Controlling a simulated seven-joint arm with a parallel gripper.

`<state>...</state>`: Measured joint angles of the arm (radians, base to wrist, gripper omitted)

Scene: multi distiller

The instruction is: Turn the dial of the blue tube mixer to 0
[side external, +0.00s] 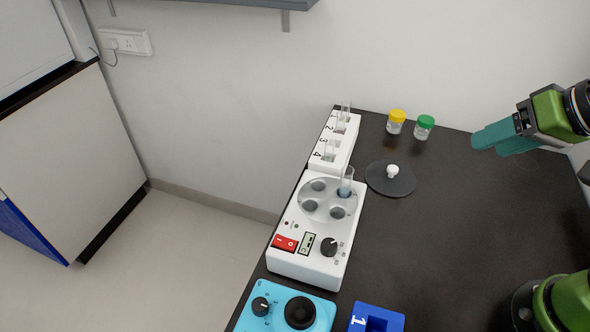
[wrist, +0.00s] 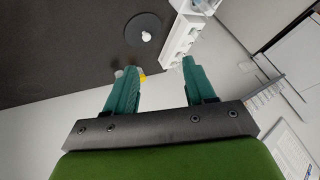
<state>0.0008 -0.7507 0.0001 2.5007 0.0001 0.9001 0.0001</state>
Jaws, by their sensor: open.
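The blue tube mixer (side external: 276,292) stands at the near left end of the black table, cut off by the bottom edge of the side view. Its small black dial (side external: 261,306) has a white pointer mark, and printed marks beside it are too small to read. A larger round black part (side external: 300,312) sits to the dial's right. My gripper (side external: 492,143) is open and empty above the far right of the table, well away from the mixer. In the wrist view its teal fingers (wrist: 158,72) are spread apart, and the mixer is not seen.
A white centrifuge (side external: 285,262) with a tube, a red switch and a dial stands behind the mixer. Beyond are a numbered white tube rack (side external: 345,155), a black lid (side external: 380,185), and yellow-capped (side external: 397,122) and green-capped (side external: 424,127) jars. A blue block (side external: 390,318) stands right of the mixer.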

